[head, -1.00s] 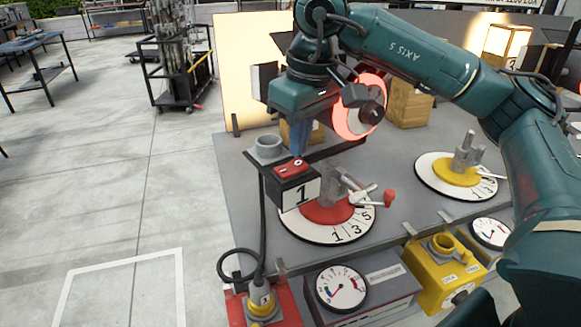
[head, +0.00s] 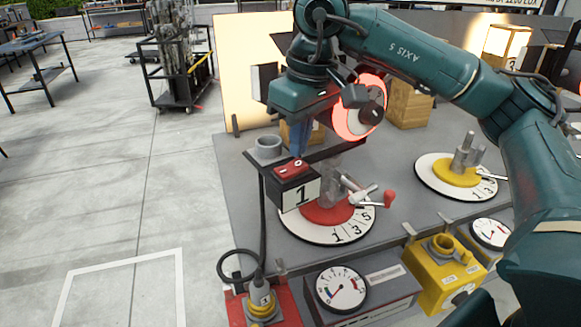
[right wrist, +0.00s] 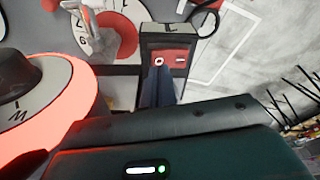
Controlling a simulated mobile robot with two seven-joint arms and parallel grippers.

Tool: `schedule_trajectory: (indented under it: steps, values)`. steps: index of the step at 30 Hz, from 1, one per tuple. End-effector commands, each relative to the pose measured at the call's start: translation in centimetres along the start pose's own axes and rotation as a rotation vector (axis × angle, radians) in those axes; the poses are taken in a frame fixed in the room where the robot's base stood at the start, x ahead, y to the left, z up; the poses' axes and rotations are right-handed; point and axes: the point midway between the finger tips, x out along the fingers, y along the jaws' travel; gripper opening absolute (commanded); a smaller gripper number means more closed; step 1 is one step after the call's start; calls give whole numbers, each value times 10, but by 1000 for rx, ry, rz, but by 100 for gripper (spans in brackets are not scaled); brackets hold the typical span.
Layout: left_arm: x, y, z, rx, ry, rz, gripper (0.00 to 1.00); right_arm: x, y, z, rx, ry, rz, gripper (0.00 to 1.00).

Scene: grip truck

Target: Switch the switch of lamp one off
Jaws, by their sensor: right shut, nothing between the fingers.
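The red rocker switch (head: 288,169) tops a black box marked 1 (head: 301,192). It also shows in the right wrist view (right wrist: 170,60), with a round mark and a dash on its face. My right gripper (head: 298,154) points down with its bluish fingers together and empty, its tips just above or at the switch; I cannot tell whether they touch. In the right wrist view the fingers (right wrist: 159,80) reach to the switch's near edge. Lamp one itself is not clearly seen. My left gripper is not in view.
A grey ring holder (head: 268,147) stands left of the switch box. A red dial with a metal clamp (head: 325,212) is right beside it, and a yellow dial (head: 455,177) lies further right. A gauge (head: 341,289) and yellow box (head: 440,274) are in front.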

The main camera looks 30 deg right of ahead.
Motion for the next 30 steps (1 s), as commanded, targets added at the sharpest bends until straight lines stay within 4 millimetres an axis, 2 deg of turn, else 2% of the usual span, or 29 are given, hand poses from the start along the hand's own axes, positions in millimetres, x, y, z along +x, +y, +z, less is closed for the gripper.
schedule_trajectory:
  steps: [30]
  values:
    - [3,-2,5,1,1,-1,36,8,0,1,0,0,0,0]
